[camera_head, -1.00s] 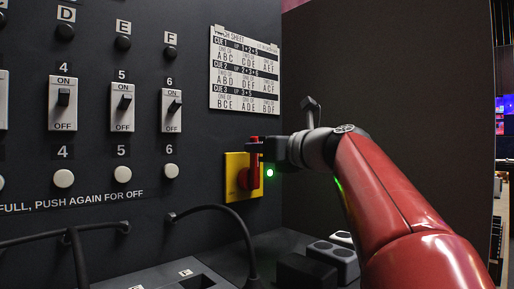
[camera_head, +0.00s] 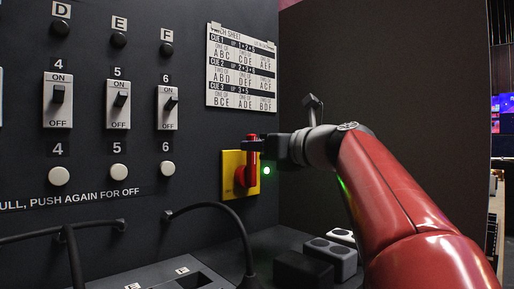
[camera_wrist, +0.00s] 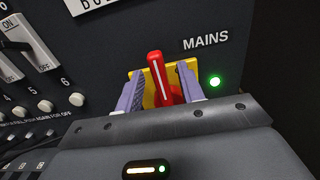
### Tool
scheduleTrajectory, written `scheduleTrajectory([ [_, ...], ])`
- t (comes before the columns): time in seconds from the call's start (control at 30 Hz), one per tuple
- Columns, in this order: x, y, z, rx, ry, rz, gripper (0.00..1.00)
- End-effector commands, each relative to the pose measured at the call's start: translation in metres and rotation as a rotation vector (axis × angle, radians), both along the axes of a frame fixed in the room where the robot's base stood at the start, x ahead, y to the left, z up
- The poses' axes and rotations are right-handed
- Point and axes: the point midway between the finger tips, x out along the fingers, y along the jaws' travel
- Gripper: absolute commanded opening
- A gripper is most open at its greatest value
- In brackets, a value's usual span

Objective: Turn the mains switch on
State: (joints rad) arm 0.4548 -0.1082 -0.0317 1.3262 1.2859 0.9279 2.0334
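The mains switch is a red handle (camera_wrist: 158,78) on a yellow plate (camera_head: 228,178), low at the right end of the black panel. In the wrist view the handle stands nearly upright, with a white line along it. A green lamp (camera_wrist: 215,81) glows beside it, below the word MAINS. My gripper (camera_wrist: 160,92) is open, with one finger on each side of the handle and a gap visible on both sides. In the head view my gripper (camera_head: 262,147) is at the plate and hides part of the handle.
The panel carries several toggle switches (camera_head: 117,103), white buttons (camera_head: 118,172) and a cue sheet (camera_head: 241,68). A black cable (camera_head: 235,222) arches below left of the plate. Dark and grey boxes (camera_head: 333,258) sit on the ledge beneath my arm.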

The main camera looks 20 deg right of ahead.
Motion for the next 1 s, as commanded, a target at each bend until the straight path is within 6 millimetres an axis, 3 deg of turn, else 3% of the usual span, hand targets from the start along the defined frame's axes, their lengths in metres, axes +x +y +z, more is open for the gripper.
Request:
scheduleTrajectory([
  [0.2,-0.036,-0.015,-0.001,0.001,-0.002,-0.003,0.38],
  [0.4,-0.057,-0.024,-0.001,0.001,-0.001,-0.002,0.38],
  [1.0,-0.061,-0.026,0.0,0.001,0.0,-0.001,0.38],
])
